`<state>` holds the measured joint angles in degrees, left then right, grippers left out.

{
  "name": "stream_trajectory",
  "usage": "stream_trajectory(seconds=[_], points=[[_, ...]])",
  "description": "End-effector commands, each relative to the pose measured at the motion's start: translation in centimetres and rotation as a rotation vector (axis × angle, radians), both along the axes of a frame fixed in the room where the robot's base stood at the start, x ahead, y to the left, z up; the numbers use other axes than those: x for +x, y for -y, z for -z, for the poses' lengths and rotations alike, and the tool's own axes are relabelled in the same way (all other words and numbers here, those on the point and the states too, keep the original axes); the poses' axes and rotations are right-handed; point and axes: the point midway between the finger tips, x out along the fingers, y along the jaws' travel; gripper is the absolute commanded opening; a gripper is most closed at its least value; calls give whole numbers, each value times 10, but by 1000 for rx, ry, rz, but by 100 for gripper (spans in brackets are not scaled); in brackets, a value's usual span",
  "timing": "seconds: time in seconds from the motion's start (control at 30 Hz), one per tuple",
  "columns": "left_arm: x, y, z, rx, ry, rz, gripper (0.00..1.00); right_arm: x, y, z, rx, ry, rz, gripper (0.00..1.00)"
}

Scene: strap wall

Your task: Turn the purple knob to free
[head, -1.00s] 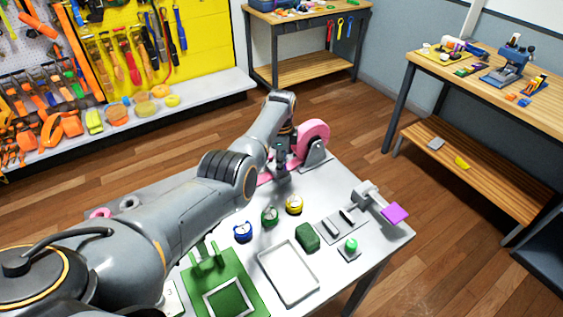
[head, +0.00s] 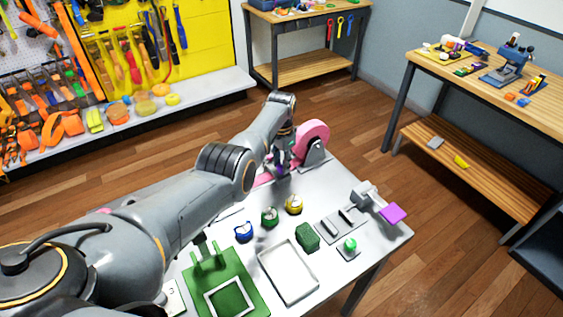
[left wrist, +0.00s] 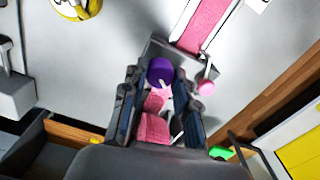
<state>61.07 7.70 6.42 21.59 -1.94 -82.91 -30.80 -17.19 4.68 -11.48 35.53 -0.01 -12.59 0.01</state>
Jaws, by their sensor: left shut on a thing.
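The purple knob (left wrist: 159,71) shows in the left wrist view between the fingertips of my left gripper (left wrist: 161,82), with a small pale mark on its face. The gripper is shut on it. In the head view my left gripper (head: 282,163) is at the far side of the table, beside the pink roll (head: 314,136); the knob is mostly hidden there. A pink strap (left wrist: 207,22) runs from the grey bracket around the knob, and more pink strap (left wrist: 153,127) lies between the fingers. My right gripper is not in view.
A small pink ball-ended piece (left wrist: 206,87) sits just right of the knob. On the table (head: 345,185) stand yellow (head: 294,204), green (head: 270,217) and blue (head: 243,232) round items, a white tray (head: 288,272) and a clamp with a magenta plate (head: 392,213).

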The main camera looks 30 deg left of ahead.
Motion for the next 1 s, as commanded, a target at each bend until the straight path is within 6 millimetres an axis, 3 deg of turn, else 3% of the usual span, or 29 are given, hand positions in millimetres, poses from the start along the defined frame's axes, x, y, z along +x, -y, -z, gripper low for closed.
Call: stream_trajectory(seconds=[0.5,1.0], points=[[0,0,1,-1,-1,-447,0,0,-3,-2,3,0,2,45],[0,0,1,-1,-1,-631,0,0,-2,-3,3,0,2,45]])
